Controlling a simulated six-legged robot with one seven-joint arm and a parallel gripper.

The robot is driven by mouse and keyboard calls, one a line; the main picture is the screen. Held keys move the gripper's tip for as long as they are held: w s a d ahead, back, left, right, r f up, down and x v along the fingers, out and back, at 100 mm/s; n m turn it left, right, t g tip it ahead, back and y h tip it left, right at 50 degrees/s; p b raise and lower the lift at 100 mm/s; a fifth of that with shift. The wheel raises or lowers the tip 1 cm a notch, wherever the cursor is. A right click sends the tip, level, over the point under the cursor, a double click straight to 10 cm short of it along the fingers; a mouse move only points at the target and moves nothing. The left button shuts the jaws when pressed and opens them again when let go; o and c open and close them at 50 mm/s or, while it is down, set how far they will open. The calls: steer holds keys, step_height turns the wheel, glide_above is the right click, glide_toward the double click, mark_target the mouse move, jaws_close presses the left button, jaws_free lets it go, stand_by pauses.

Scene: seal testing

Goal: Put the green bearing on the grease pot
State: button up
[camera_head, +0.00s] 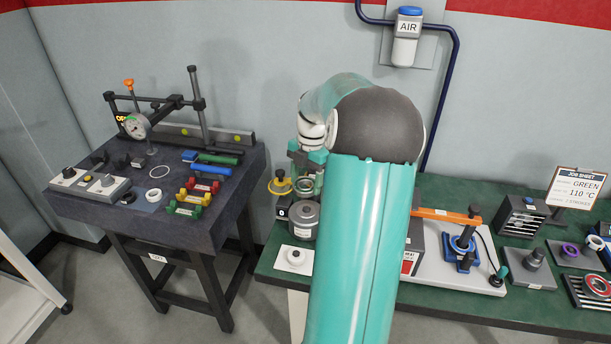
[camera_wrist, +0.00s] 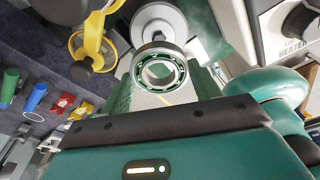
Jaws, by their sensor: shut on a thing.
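The green bearing (camera_wrist: 160,70), a steel ring with a green cage, is held between the fingers of my gripper (camera_wrist: 163,85) in the wrist view. In the head view the bearing (camera_head: 304,187) shows just below my gripper (camera_head: 306,173), partly hidden by my fingers and arm. A grey round pot (camera_head: 304,220), which looks like the grease pot, stands on the green bench directly below. A pale round top (camera_wrist: 158,14) shows past the bearing in the wrist view and seems to be this pot. I cannot tell how large the gap between bearing and pot is.
A yellow ring fixture (camera_head: 281,184) stands close to the left of the pot. A white plate with a round knob (camera_head: 295,257) lies in front. The heater (camera_head: 412,250) is to the right, partly behind my arm. A dark side table (camera_head: 150,225) holds tools at left.

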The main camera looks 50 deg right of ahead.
mark_target(306, 208)
steer(key=shift+s+d+f, duration=0.1)
steer(key=shift+s+f, duration=0.05)
steer(key=shift+f, duration=2.1)
steer(key=shift+f, duration=0.15)
steer(key=shift+f, duration=1.05)
steer(key=shift+f, duration=0.6)
steer(key=o, duration=1.2)
steer(key=shift+o, duration=0.2)
